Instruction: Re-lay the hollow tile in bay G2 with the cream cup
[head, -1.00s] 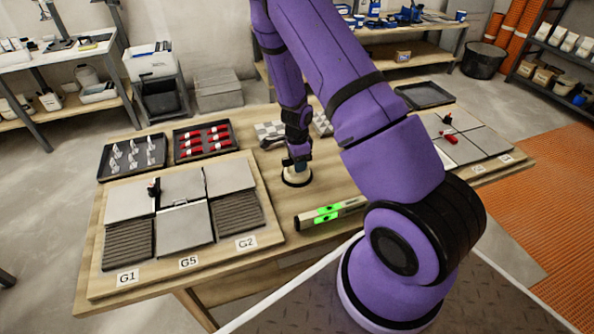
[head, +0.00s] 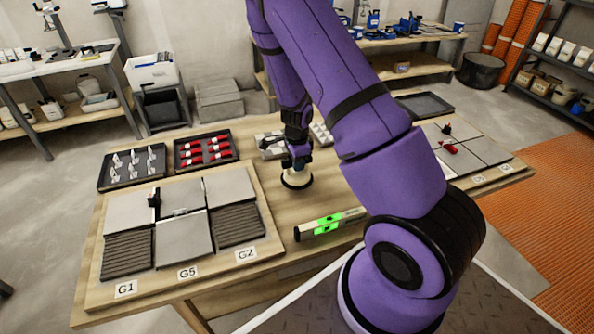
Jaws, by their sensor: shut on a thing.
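My gripper (head: 298,163) points down over the middle of the table and is shut on the cream cup (head: 296,176), which has a dark rim at its base. The cup is at or just above the tabletop; I cannot tell if it touches. Bay G2, marked by its label (head: 246,254), is at the right of the left board (head: 266,232). A ribbed dark bed (head: 238,224) shows in the bay, with a grey tile (head: 230,187) behind it. No tile is visible on the cup.
A level with green lights (head: 328,223) lies right of the cup. Trays of clips (head: 132,187) and red wedges (head: 233,157) stand behind the board. A second tile board (head: 487,165) is at the right.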

